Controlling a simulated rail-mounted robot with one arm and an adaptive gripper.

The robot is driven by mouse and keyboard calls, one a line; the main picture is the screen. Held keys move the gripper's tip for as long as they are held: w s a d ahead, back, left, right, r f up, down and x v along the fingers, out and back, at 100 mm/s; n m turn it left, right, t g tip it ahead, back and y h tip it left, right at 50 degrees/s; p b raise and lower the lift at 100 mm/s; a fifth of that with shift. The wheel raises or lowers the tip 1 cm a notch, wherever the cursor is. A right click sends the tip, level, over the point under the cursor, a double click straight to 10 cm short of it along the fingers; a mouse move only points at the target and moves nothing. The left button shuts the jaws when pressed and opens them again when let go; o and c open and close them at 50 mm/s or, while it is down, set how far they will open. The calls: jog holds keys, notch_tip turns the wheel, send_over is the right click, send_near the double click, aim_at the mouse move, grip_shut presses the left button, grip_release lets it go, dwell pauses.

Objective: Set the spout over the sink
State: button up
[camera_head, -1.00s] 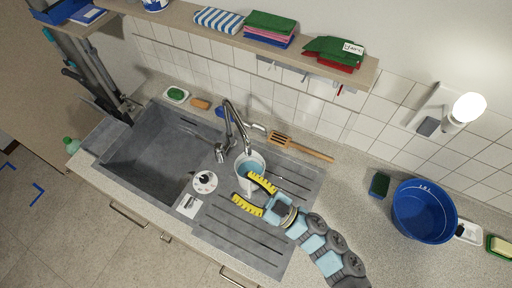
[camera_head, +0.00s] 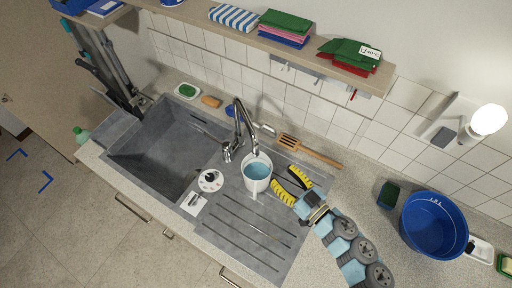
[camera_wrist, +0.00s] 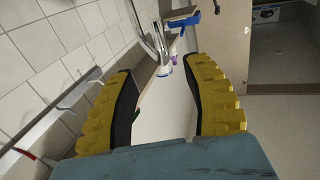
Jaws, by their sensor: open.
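The chrome faucet's spout (camera_head: 246,124) arches up from behind the sink and comes down to the right, its tip above the white cup on the drainboard, not over the basin. The grey sink basin (camera_head: 165,150) lies to its left and looks empty. In the wrist view the spout (camera_wrist: 150,38) shows ahead, past the fingertips. My gripper (camera_head: 282,176), with yellow ribbed fingers, is open and empty over the drainboard, just right of the cup. In the wrist view my gripper (camera_wrist: 163,68) has a wide gap, with nothing held.
The white cup (camera_head: 257,186) with bluish contents stands on the ribbed drainboard (camera_head: 235,235). A wooden spatula (camera_head: 310,151) lies behind it. A blue tub (camera_head: 432,225) and a dark sponge (camera_head: 389,195) are on the right counter. A shelf (camera_head: 300,55) with cloths overhangs the back.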

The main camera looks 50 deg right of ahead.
aim_at(258, 151)
jog(key=w, duration=0.7)
jog(key=w+d, duration=0.1)
jog(key=w, duration=0.2)
jog(key=shift+w+r+p, duration=0.1)
jog(key=shift+w+p, duration=0.1)
jog(key=shift+p, duration=0.2)
jog(key=shift+w+d, duration=0.1)
jog(key=shift+w, duration=1)
grip_shut()
